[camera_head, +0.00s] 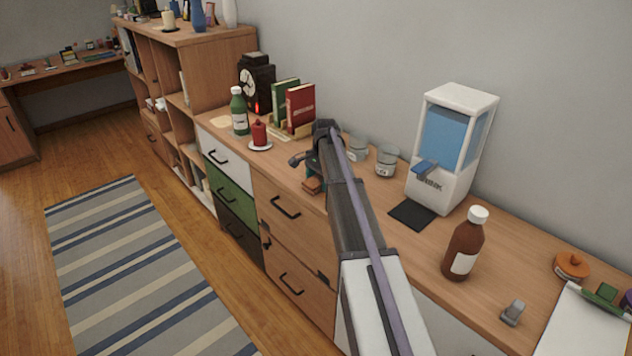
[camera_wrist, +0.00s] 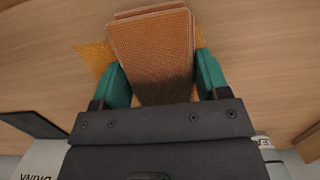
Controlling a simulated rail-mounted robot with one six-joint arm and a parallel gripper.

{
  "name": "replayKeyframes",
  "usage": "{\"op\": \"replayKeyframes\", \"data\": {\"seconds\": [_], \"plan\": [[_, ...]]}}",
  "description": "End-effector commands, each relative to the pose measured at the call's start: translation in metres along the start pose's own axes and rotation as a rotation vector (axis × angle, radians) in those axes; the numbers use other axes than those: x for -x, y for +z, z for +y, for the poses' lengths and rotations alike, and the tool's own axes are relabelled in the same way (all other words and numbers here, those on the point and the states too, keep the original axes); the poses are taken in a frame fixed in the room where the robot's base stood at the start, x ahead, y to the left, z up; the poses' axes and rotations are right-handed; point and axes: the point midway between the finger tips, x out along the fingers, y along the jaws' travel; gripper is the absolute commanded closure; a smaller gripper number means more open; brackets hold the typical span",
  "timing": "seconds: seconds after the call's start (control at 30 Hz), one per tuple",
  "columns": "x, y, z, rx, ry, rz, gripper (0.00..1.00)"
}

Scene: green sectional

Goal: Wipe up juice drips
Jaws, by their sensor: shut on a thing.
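My gripper (camera_wrist: 160,75) is shut on an orange-brown block with a finely textured face, which looks like a sponge (camera_wrist: 153,40). The teal fingers clasp its two sides. In the head view, the sponge (camera_head: 313,186) is at the end of my arm, low over the wooden counter. In the wrist view, a speckled orange patch, likely juice (camera_wrist: 93,52), shows on the wood left of the sponge, with a little more at its right. The sponge covers the middle of it. I cannot tell whether the sponge touches the wood.
A red candle (camera_head: 259,134) on a saucer, a green bottle (camera_head: 239,110) and books (camera_head: 300,108) stand beyond my gripper. Glass jars (camera_head: 386,161), a drink dispenser (camera_head: 454,145), a black mat (camera_head: 411,215) and a brown bottle (camera_head: 463,245) stand to the right.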

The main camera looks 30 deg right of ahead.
Motion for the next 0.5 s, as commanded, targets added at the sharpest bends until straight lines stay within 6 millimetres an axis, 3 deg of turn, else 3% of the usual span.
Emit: {"op": "replayKeyframes", "data": {"seconds": [0.3,0.5], "plan": [[0.006,-0.032,-0.001,-0.001,0.000,0.000,0.50],[0.006,-0.035,0.000,-0.001,0.000,0.000,0.50]]}}
